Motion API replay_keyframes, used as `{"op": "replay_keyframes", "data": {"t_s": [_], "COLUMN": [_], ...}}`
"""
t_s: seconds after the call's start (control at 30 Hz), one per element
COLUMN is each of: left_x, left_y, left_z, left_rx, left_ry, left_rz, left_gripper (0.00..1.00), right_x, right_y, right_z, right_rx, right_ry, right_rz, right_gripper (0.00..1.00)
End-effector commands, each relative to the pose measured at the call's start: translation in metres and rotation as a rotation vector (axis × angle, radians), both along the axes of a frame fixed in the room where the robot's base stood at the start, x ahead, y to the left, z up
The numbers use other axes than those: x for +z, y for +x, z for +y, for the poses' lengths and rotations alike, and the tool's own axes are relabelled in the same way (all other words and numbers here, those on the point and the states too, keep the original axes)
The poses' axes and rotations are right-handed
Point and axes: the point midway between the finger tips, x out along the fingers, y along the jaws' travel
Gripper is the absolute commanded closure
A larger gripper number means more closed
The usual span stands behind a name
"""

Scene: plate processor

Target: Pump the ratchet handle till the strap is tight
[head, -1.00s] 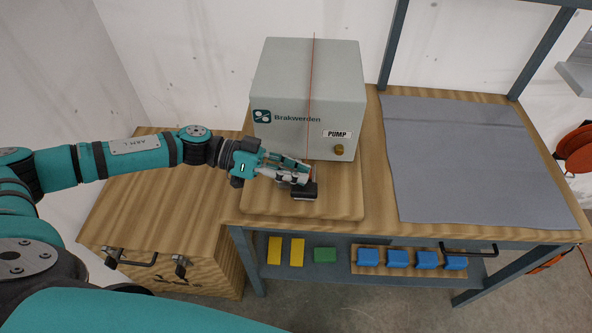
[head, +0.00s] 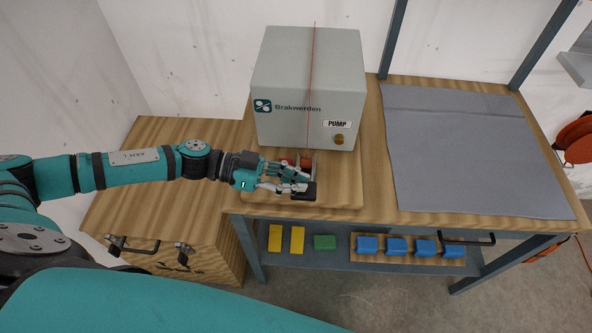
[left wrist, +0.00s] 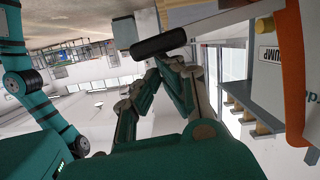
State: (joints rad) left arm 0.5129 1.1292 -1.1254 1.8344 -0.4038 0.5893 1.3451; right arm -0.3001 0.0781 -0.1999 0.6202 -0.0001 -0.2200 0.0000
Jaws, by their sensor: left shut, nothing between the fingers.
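A grey box (head: 285,85) marked "Brakwerden" and "PUMP" stands on a wooden board (head: 345,195). A thin orange-red strap (head: 311,80) runs over it; it also shows large in the left wrist view (left wrist: 295,75). The ratchet (head: 306,163) sits in front of the box, partly hidden by my left gripper (head: 300,180). Its handle has a black grip (head: 309,192), also seen in the left wrist view (left wrist: 158,43). My left gripper's fingers (left wrist: 176,62) are shut with nothing between them, at the black grip. I cannot tell whether they touch it. My right gripper is out of view.
A grey mat (head: 465,150) covers the bench's right side and is empty. A shelf below holds yellow blocks (head: 297,240), a green block (head: 324,242) and several blue blocks (head: 397,246). A wooden cabinet (head: 160,200) stands at left.

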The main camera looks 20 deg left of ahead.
Motion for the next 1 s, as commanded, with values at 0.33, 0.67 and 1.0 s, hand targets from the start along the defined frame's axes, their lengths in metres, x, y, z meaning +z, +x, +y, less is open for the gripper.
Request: {"op": "replay_keyframes", "data": {"t_s": [0.33, 0.67, 1.0], "left_x": [-0.018, -0.022, -0.019], "left_y": [-0.009, -0.010, -0.011], "left_z": [-0.003, -0.003, -0.002], "left_rx": [-0.002, -0.001, -0.002], "left_ry": [0.013, 0.013, 0.015], "left_rz": [-0.041, -0.040, -0.038], "left_gripper": [1.00, 1.00, 1.00], "right_x": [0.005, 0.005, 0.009], "right_y": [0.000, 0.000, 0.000], "right_z": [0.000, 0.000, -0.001], "right_rx": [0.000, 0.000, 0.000], "right_ry": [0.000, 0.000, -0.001], "right_rz": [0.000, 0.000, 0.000], "right_gripper": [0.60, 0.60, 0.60]}}
